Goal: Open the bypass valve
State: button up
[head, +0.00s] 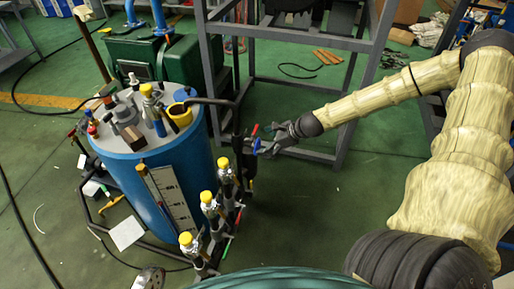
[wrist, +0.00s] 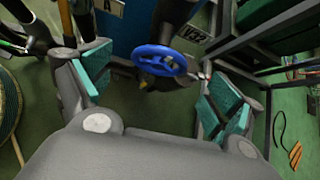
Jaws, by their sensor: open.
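A blue handwheel (wrist: 159,61) is ahead of my gripper (wrist: 155,90) in the wrist view, between and beyond the two spread fingers. My gripper is open and empty, with teal pads on its fingers. No finger appears to touch the wheel. In the head view, a small blue part of the wheel (head: 256,144) shows beside my gripper (head: 270,144), on dark piping right of the blue tank (head: 165,175). A tag reading something like V32 (wrist: 193,33) hangs behind the wheel. I cannot read clearly whether it marks the bypass valve.
Several yellow-capped valves (head: 209,201) line the pipe at the tank's front right. A grey metal frame (head: 290,85) stands behind and right of my gripper. A green machine (head: 150,55) is behind the tank. Open green floor (head: 300,220) lies below my arm.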

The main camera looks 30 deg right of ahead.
aim_at(259, 146)
jog(key=shift+b+x, duration=0.75)
jog(key=shift+x, duration=2.15)
jog(key=c, duration=1)
